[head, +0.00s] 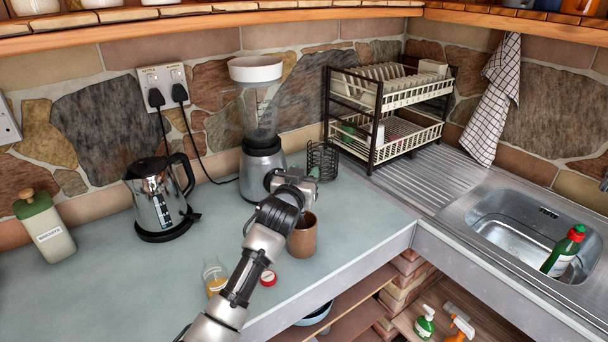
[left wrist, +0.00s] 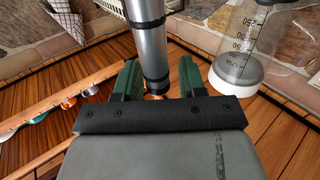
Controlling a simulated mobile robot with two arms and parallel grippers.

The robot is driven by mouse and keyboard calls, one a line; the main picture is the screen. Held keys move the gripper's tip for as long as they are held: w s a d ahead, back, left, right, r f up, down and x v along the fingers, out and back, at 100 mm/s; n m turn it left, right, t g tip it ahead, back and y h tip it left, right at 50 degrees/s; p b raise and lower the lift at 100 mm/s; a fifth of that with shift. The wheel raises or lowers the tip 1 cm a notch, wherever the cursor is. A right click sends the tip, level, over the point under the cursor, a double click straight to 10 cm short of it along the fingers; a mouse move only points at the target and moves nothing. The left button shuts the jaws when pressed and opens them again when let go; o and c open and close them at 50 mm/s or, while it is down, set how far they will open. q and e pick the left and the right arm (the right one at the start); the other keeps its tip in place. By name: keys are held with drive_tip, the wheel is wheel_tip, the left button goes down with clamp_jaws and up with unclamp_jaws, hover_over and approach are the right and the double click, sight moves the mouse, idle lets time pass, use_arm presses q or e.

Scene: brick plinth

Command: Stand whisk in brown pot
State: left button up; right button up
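The brown pot (head: 302,238) stands upright on the counter, near its front edge, in the head view. My left gripper (head: 308,178) appears above and beyond the pot's rim there. In the left wrist view, which is upside down, its green fingers (left wrist: 162,78) are partly closed around a silver cylinder with black bands, which I take for the whisk's handle (left wrist: 150,40). The rest of the whisk is out of that view, and I cannot make it out in the head view. My right gripper is not in view.
A blender (head: 262,125) and a black wire holder (head: 322,160) stand behind the pot. A kettle (head: 160,200) is at left. A glass jar (head: 215,276) and a red lid (head: 268,278) lie left of the pot. The dish rack (head: 388,110) and sink (head: 520,235) are right.

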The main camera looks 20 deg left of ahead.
use_arm(q)
drive_tip(key=shift+o, duration=0.3)
drive_tip(key=s+b, duration=0.2)
drive_tip(key=s, duration=0.8)
drive_tip(key=shift+s+a, duration=0.2)
drive_tip(key=shift+s, duration=0.2)
idle(0.3)
